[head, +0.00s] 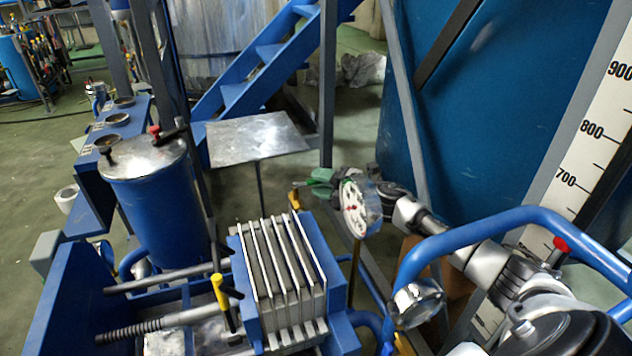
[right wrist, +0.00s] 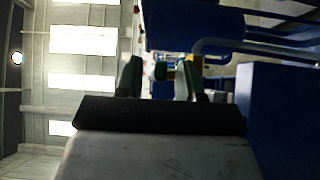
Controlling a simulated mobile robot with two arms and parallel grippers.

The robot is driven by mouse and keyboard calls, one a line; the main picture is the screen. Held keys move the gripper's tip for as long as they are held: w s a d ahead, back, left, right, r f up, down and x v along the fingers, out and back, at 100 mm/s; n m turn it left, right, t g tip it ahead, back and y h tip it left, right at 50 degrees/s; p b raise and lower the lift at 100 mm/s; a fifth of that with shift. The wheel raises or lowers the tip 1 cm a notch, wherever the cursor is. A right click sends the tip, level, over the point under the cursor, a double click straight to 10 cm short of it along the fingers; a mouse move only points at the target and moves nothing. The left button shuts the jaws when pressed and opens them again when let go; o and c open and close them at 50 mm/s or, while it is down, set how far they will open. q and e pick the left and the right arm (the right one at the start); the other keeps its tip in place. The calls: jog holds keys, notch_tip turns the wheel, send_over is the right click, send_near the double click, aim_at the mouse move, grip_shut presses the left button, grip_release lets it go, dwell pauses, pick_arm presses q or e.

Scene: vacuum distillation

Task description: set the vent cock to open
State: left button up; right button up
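No label marks the vent cock, so I cannot tell for sure which valve it is. A small yellow handle (head: 295,199) stands behind the plate stack, just left of and below my right gripper (head: 314,183). The right gripper reaches in from the right behind a round dial gauge (head: 355,209), which hides part of it. I see no contact with the yellow handle. My left gripper is not in view.
A yellow-handled lever (head: 219,292) is in front. A curved blue pipe (head: 470,225) and a red-knobbed valve (head: 561,244) are close to my right arm. A metal plate (head: 256,135) lies behind.

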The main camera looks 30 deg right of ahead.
jog(key=shift+w+a, duration=0.4)
jog(key=shift+w, duration=0.2)
jog(key=shift+c, duration=0.4)
grip_shut()
